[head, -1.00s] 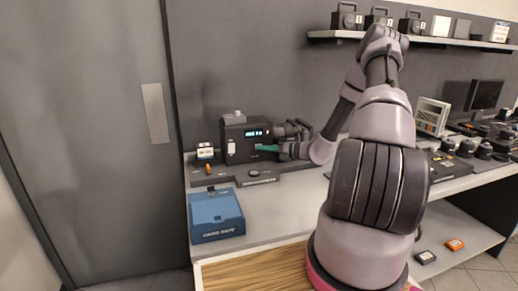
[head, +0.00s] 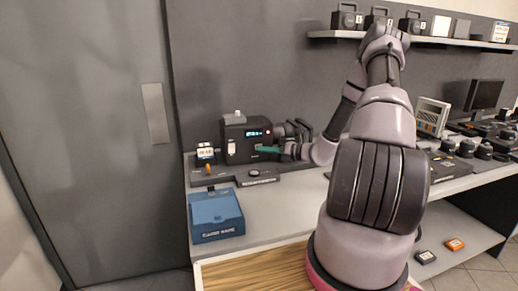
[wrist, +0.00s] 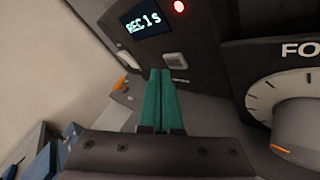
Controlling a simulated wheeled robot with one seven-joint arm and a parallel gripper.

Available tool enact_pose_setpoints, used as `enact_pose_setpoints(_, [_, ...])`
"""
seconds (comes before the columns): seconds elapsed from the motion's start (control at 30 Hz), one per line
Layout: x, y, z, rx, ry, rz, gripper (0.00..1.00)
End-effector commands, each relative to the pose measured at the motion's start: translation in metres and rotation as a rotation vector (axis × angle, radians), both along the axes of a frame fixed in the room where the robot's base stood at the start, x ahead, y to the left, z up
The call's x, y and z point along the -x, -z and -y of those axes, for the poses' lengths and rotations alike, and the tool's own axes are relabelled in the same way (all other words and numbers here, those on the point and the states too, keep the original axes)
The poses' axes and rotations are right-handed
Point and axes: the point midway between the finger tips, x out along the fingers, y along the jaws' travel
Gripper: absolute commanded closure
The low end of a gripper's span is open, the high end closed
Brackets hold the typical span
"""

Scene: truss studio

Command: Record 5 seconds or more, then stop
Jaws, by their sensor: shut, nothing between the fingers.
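The black recorder, a camera-like box (head: 247,139), stands upright on the bench against the wall, with a lit display (head: 254,133). In the wrist view its display (wrist: 144,19) reads "REC 1 s", and a red light (wrist: 179,6) glows beside it. My gripper (head: 268,149) is at the recorder's face, below the display. In the wrist view my gripper's green fingers (wrist: 160,75) are together with nothing between them.
A large dial (wrist: 290,100) marked "FO..." is close on the right in the wrist view. A blue case (head: 215,216) lies at the bench's front left. A small orange item (head: 208,168) and a small display box (head: 205,152) are left of the recorder.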

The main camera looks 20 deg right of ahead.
Motion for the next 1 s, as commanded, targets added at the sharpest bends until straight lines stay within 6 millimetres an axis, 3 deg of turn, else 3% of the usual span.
enact_pose_setpoints(0.6, [0.048, 0.000, 0.000, -0.001, 0.001, -0.002, 1.00])
enact_pose_setpoints(1.0, [0.050, 0.000, 0.000, -0.001, 0.000, -0.001, 1.00])
